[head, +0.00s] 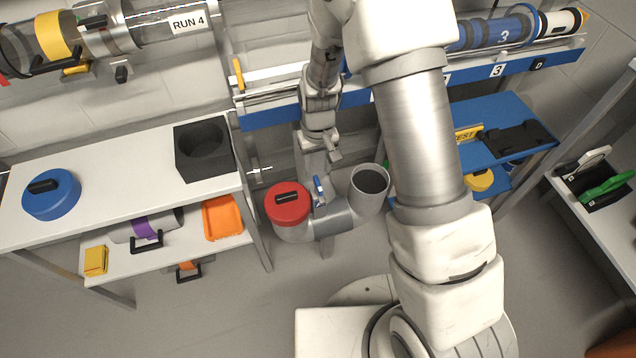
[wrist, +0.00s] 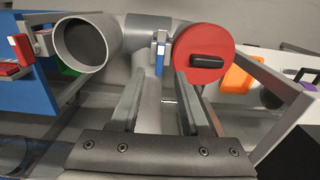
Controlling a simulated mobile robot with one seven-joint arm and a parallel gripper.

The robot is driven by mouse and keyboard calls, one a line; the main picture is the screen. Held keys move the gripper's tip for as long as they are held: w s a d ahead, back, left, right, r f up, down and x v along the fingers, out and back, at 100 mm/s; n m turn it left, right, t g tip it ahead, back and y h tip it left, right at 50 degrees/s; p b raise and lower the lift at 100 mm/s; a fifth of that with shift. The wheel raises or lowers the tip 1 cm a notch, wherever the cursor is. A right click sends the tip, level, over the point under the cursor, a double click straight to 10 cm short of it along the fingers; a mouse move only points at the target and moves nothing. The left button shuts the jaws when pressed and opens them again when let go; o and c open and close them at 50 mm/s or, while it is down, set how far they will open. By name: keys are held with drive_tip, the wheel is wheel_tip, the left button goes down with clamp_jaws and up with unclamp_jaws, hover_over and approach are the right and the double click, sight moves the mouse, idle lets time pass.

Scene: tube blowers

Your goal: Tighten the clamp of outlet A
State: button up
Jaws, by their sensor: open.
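A grey forked pipe (head: 332,222) stands on the floor below my gripper. One mouth wears a red cap (head: 288,203) with a black handle; the other is an open grey outlet (head: 370,180). Between them is a small clamp or valve with a blue lever (head: 319,190). In the wrist view the red cap (wrist: 204,53), the open outlet (wrist: 88,45) and the blue lever (wrist: 160,55) show ahead of the fingers. My gripper (wrist: 157,80) is open and empty, its fingers pointing toward the lever, apparently short of it. It also shows above the pipe in the head view (head: 322,160). I see no letter A on either outlet.
A white shelf (head: 120,170) at left holds a blue cap (head: 52,194) and a black block (head: 203,150). A blue rail (head: 290,112) runs behind the pipe. A blue stand (head: 500,120) is right of my arm. A bench (head: 600,225) with a green-handled item stands far right.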

sight(318, 183)
wheel_tip(318, 183, down, 6)
drive_tip(key=shift+r+b, duration=0.1)
drive_tip(key=shift+b, duration=0.7)
clamp_jaws()
